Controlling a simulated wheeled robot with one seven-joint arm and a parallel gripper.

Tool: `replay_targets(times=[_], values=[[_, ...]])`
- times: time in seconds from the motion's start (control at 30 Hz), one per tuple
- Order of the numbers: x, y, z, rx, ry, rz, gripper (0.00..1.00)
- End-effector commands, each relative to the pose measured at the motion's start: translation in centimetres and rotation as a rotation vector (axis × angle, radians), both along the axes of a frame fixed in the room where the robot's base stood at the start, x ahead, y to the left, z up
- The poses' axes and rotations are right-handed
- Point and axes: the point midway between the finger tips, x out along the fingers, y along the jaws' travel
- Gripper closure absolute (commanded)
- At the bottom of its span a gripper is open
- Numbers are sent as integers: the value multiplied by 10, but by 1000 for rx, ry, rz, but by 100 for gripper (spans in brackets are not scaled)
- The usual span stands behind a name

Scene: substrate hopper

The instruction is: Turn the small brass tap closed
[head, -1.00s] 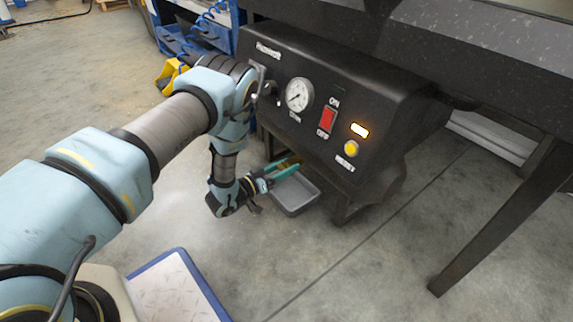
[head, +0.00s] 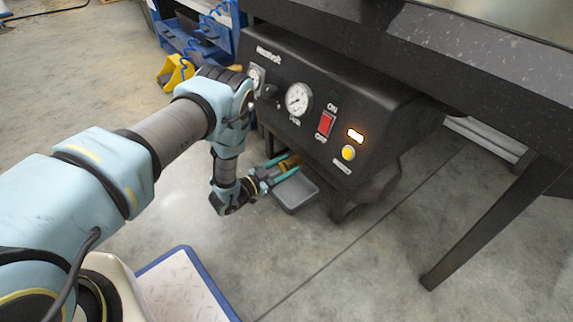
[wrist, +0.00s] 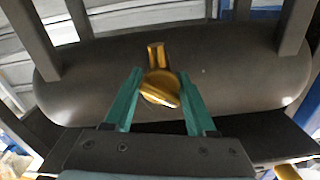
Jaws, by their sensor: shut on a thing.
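The small brass tap (wrist: 160,88) is in the middle of the wrist view, with its short brass stem (wrist: 156,56) against a dark rounded tank. Its handle lies between the two green fingers of my gripper (wrist: 160,80), slightly slanted. My gripper is shut on the handle. In the head view my gripper (head: 283,167) reaches under the black control box, and a bit of the brass tap (head: 289,163) shows between the green fingers. The fingers hide part of the tap there.
A grey tray (head: 296,193) lies just below the gripper. The black control box (head: 330,100) above carries a gauge (head: 299,99), a red switch (head: 325,123) and a lit yellow button (head: 348,152). A table leg (head: 490,225) stands at right. A blue-edged mat (head: 185,290) lies in front.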

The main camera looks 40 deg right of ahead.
Motion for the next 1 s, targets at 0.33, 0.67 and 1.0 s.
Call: replay_targets(times=[0.33,0.67,1.0], values=[[-2,1,-1,2,0,-3,100],[-1,0,-1,1,-1,-2,17],[1,13,1,3,0,2,17]])
